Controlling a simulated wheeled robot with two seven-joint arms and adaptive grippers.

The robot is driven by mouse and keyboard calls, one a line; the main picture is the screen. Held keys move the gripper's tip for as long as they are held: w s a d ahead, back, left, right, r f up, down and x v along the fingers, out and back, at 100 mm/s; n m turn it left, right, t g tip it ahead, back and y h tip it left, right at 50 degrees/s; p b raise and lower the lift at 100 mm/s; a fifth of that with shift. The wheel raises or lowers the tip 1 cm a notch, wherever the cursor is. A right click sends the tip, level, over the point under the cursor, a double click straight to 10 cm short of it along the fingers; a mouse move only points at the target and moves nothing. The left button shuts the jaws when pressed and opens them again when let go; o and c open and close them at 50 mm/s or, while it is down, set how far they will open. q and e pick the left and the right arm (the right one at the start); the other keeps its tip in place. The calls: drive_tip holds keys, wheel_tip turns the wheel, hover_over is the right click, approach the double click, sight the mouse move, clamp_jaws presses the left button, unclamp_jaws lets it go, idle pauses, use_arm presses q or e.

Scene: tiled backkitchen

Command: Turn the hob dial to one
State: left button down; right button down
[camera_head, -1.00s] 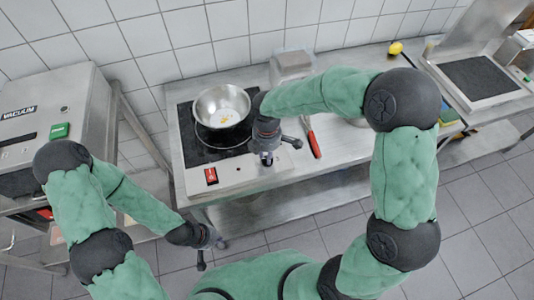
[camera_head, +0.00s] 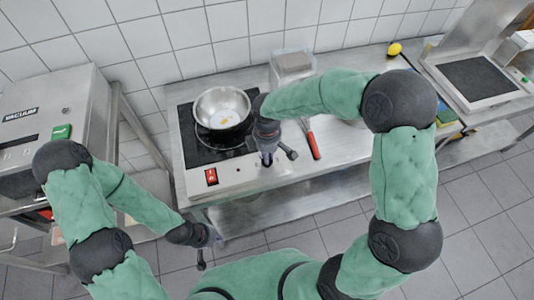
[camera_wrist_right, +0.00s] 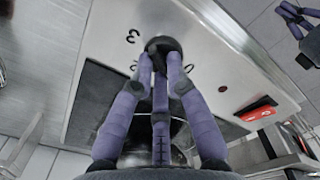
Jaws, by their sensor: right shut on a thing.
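The hob (camera_head: 190,140) has a black glass top and a steel front panel. In the right wrist view, a round black dial (camera_wrist_right: 163,44) stands on the steel panel (camera_wrist_right: 205,60). A printed "3" shows beside it, and another mark below that is partly covered. My right gripper (camera_wrist_right: 162,62) is shut on the dial, its purple fingers around it. In the head view the right gripper (camera_head: 267,158) is over the hob's front panel and hides the dial. My left gripper (camera_head: 211,252) is open and empty, in front of the counter.
A steel pan (camera_head: 221,107) with food in it sits on the hob. A red switch (camera_head: 211,176) is left of my right gripper. A red-handled tool (camera_head: 313,144) lies to its right. A vacuum machine (camera_head: 45,130) stands at left.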

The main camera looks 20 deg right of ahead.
drive_tip(key=m, duration=0.6)
drive_tip(key=shift+m, duration=0.4)
idle(0.4)
drive_tip(key=c, duration=1.2)
unclamp_jaws()
wheel_tip(320, 180, up, 12)
drive_tip(key=shift+r, duration=0.1)
drive_tip(key=shift+s, duration=0.15)
